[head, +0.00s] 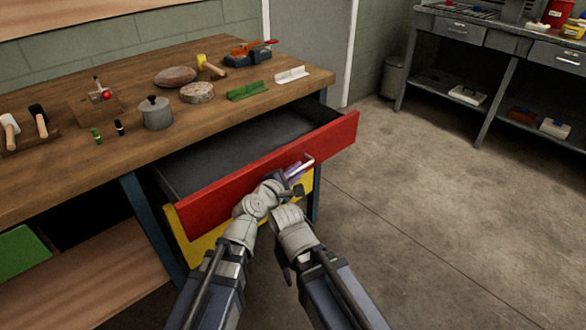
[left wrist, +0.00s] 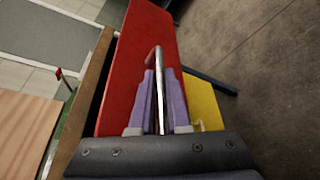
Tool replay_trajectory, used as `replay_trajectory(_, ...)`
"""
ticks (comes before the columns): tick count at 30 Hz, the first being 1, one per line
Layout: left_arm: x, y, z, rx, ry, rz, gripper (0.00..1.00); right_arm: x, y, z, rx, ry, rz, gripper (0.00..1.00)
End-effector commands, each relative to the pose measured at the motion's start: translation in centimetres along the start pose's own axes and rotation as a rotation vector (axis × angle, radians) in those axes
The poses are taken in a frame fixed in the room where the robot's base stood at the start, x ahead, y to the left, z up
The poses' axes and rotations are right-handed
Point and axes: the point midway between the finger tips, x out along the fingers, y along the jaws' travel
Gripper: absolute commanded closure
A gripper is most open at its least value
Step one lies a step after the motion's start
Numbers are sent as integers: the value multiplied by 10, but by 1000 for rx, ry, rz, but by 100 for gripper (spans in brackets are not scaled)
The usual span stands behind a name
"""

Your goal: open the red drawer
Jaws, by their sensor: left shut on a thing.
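The red drawer (head: 228,197) stands pulled out from under the wooden workbench, and its grey inside (head: 240,145) shows empty. Its metal bar handle is on the red front, and its end (head: 308,161) shows past my gripper. My left gripper (head: 292,172) is at the handle. In the left wrist view the purple fingers (left wrist: 160,100) are closed on either side of the handle (left wrist: 157,75), against the red front (left wrist: 135,75). My right arm is beside the left one in the head view, and its fingers are mostly hidden, low near the drawer front.
A yellow drawer front (head: 204,243) is below the red one. The workbench top (head: 200,65) carries a grey pot (head: 156,114), a mallet (head: 210,67), green and white brackets and other tools. The concrete floor (head: 430,220) to the right is clear. A second bench (head: 500,45) stands behind.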

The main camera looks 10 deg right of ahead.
Motion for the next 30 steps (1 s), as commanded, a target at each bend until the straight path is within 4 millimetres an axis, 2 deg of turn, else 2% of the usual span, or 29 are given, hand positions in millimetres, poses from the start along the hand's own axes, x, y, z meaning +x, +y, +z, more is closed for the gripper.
replay_trajectory(6, 0, 0, -1, 1, 1, 0, 100, 0, 0, 0, 0, 0, 0, 50)
replay_trajectory(7, 0, 0, -1, 1, 1, 0, 84, 0, 0, 0, 0, 0, 0, 50)
replay_trajectory(15, 0, 0, 0, 1, 1, 0, 55, 0, 0, 0, 0, 0, 0, 50)
replay_trajectory(25, 0, 2, 1, 1, 0, 0, 55, -2, 0, 0, 0, 0, 0, 50)
replay_trajectory(30, -3, 10, 6, 0, 0, 0, 55, -12, 1, 1, 0, 0, -2, 50)
